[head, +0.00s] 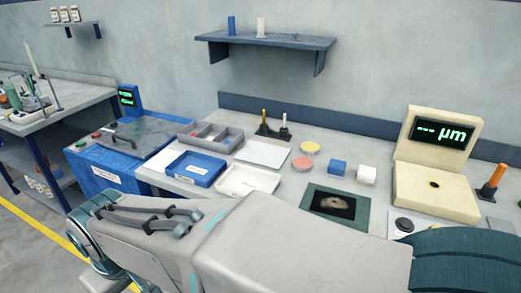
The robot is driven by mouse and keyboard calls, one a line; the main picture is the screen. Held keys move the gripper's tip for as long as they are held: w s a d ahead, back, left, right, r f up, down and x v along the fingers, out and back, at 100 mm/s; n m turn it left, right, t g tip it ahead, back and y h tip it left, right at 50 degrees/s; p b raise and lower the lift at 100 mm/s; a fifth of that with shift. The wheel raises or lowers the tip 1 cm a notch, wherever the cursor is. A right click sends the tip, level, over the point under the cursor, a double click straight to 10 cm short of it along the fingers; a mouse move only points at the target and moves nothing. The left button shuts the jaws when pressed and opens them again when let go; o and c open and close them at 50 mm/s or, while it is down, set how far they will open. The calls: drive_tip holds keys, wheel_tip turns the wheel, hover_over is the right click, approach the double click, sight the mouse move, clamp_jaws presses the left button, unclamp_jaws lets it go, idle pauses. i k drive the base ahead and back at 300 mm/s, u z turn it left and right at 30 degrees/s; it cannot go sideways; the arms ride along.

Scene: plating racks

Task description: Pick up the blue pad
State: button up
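A small blue block-shaped pad (337,168) sits on the grey worktop, the only small blue piece lying there. A white block (366,175) stands just right of it. A yellow-topped round pad (310,148) and a pinkish-red round pad (302,163) lie to its left. My arm crosses the foreground in front of the worktop. My gripper cannot be made out in the head view, so its opening and any contents do not show.
A green-framed dark plate (333,204) lies in front of the blocks. A cream gauge (436,190) stands right. A blue tray (195,168), a white tray (248,180) and a grey divided bin (210,136) stand left. A wall shelf (265,39) hangs above.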

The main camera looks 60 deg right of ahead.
sight(336, 168)
drive_tip(key=z, duration=1.05)
drive_tip(key=i, duration=0.55)
drive_tip(key=z, duration=1.55)
drive_tip(key=i, duration=0.3)
drive_tip(key=z, duration=0.5)
